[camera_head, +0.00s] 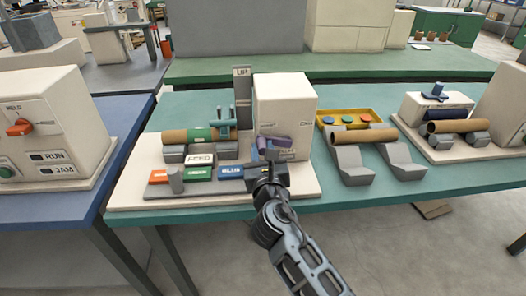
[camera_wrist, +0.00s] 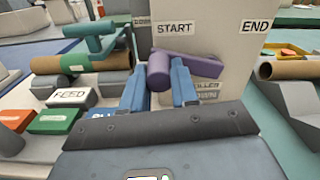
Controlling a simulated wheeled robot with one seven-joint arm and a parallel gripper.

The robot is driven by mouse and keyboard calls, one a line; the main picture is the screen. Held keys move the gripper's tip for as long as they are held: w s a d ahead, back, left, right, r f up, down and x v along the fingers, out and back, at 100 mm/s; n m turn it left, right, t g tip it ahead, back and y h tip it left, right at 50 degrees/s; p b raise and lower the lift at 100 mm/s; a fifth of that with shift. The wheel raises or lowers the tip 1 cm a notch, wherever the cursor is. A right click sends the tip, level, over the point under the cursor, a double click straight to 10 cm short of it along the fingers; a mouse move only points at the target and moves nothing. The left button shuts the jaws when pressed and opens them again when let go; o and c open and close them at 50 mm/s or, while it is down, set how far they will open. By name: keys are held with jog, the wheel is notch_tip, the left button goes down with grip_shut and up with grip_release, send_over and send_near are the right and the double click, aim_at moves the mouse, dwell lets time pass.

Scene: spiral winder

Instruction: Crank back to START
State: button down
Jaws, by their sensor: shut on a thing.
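The spiral winder is a cream box (camera_head: 285,100) on a pale base at the middle of the green table. Its purple crank (camera_head: 278,143) is on the front face; it also shows in the wrist view (camera_wrist: 205,67). The crank arm lies nearly level, its knob (camera_wrist: 158,72) at the left end. The START label (camera_wrist: 173,29) is above the knob. The END label (camera_wrist: 256,26) is at the upper right. My gripper (camera_head: 268,165) is shut on the knob, one blue finger on each side in the wrist view (camera_wrist: 160,87). The lower labels are partly hidden by my gripper.
Left of the box a brown tube (camera_head: 180,137) with a green band lies on rollers. FEED (camera_head: 199,159), green, blue and orange blocks sit in front. At right are a tube on grey cradles (camera_head: 348,163) and a yellow tray (camera_head: 322,119).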

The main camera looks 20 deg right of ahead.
jog(key=shift+r+m+p, duration=0.25)
jog(key=shift+m+p, duration=0.15)
jog(key=shift+p, duration=0.05)
jog(key=c, duration=0.9)
grip_release()
jog(key=shift+v, duration=3.9)
